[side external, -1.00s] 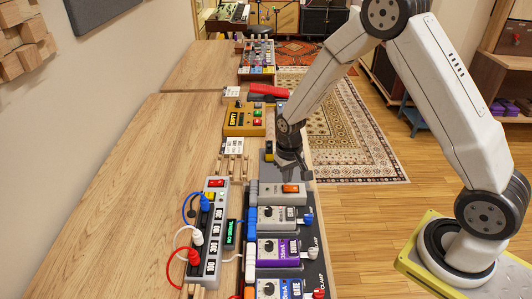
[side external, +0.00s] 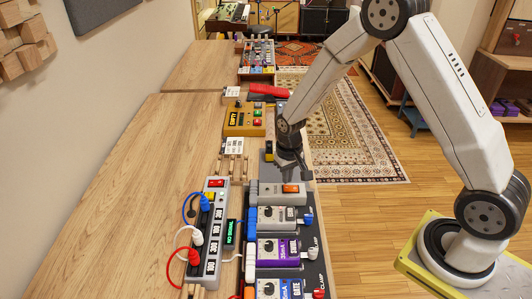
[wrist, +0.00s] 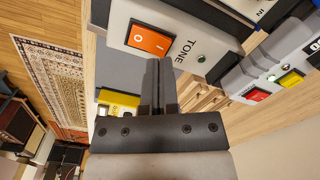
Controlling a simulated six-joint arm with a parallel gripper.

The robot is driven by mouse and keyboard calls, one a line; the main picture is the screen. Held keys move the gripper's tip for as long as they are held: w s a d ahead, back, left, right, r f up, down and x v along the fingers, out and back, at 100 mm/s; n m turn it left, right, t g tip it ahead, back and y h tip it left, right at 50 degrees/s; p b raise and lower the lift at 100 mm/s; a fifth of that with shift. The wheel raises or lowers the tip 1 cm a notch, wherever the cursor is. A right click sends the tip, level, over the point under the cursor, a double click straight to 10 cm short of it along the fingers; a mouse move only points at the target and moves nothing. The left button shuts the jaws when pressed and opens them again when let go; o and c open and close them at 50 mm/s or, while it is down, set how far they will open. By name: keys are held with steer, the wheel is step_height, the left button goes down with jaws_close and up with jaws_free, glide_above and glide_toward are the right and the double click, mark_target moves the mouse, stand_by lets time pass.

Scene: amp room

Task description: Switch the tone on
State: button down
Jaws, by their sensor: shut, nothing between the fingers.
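The tone box is a pale grey unit (wrist: 193,25) with the word TONE, and it also shows in the side view (side external: 268,195). Its orange rocker switch (wrist: 149,40) carries white O and I marks and also shows in the side view (side external: 290,188). In the side view my gripper (side external: 296,176) points down just behind the box. I cannot tell whether it touches.
Several pedals, including a purple one (side external: 278,250), stand in front of the tone box. A power strip (side external: 212,235) with plugged cables and a small display (side external: 231,232) with green text lie to the left. A yellow box (side external: 244,118) stands farther back. The left tabletop (side external: 120,210) is clear.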

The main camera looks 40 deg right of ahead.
mark_target(287, 187)
steer(key=shift+f, duration=1.2)
stand_by(1.2)
steer(key=shift+r, duration=3.5)
steer(key=shift+s+r, duration=0.1)
steer(key=shift+s+a+r, duration=0.1)
steer(key=shift+s+r, duration=0.05)
steer(key=shift+r, duration=0.05)
steer(key=s+a+r+n+t, duration=0.1)
steer(key=s+r, duration=0.2)
steer(key=s, duration=0.3)
steer(key=s+a+r+n+t, duration=0.1)
steer(key=s+r+n, duration=0.1)
steer(key=s, duration=0.5)
steer(key=shift+s+a+r+t, duration=0.25)
steer(key=shift+s+r+t, duration=0.05)
steer(key=shift+r, duration=0.35)
